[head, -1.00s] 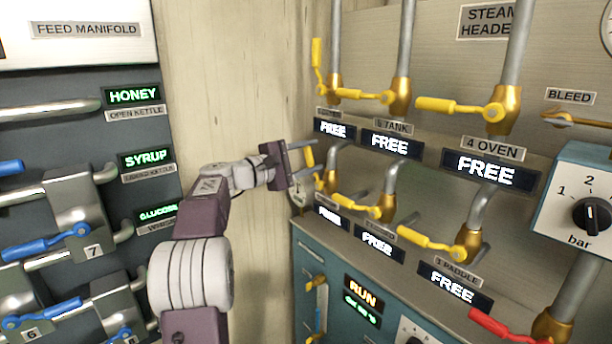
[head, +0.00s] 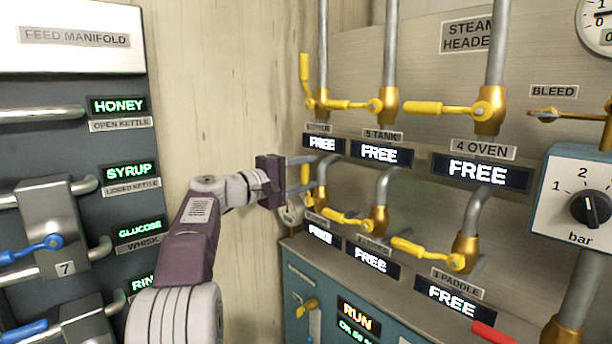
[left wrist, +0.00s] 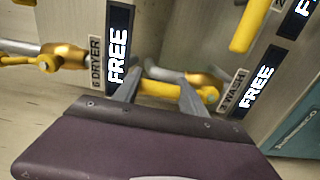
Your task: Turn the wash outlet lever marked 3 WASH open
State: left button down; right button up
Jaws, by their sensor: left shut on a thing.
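The 3 WASH lever (head: 306,176) is a short yellow handle on a brass valve and points upward, in line with its pipe. It also shows in the left wrist view as a yellow bar (left wrist: 207,93) beside the 3 WASH label (left wrist: 233,90). My left gripper (head: 310,173) is shut on this lever, with one finger on either side; in the left wrist view its fingers (left wrist: 158,80) straddle the bar. The fingers partly cover the lever. The display below the valve (head: 322,234) reads FREE. My right gripper is not in view.
The 6 DRYER display (head: 323,143) is just above the gripper. The 2 valve's yellow lever (head: 345,218) lies close to the right, with the 1 PADDLE lever (head: 425,252) beyond. A teal cabinet (head: 300,268) is below. The feed manifold (head: 75,75) is at left.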

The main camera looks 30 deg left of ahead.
pick_arm(q)
jog(key=shift+f, duration=0.2)
jog(key=c, duration=0.6)
grip_release()
jog(key=shift+c, duration=0.2)
jog(key=shift+s+r, duration=0.1)
jog(key=shift+r, duration=0.05)
jog(key=b+v, duration=0.1)
jog(key=v, duration=0.8)
